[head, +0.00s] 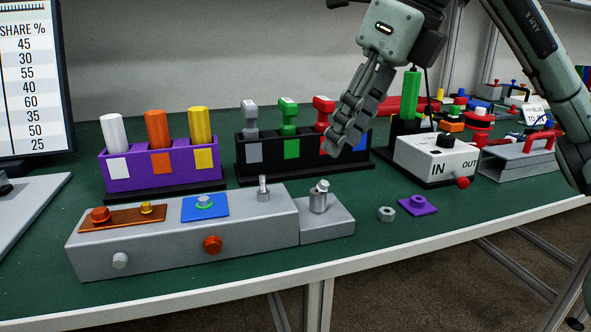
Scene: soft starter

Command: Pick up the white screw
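A pale, whitish screw (120,261) sits in the front face of the long grey block (180,258), near its left end. It is the whitest screw head I can make out. My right gripper (337,143) comes down from the upper right, in front of the black holder's right end and well away from the pale screw. Its fingers overlap from this angle, so I cannot tell whether they are open or shut. Nothing is visible between them. My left gripper is not in view.
Orange screws (212,245) and a blue plate (205,208) are on the block. Behind stand a purple holder (130,178) with white, orange and yellow cylinders and a black holder (270,172). A nut (387,214) and purple plate (418,205) lie right. An IN/OUT box (436,162) stands beyond.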

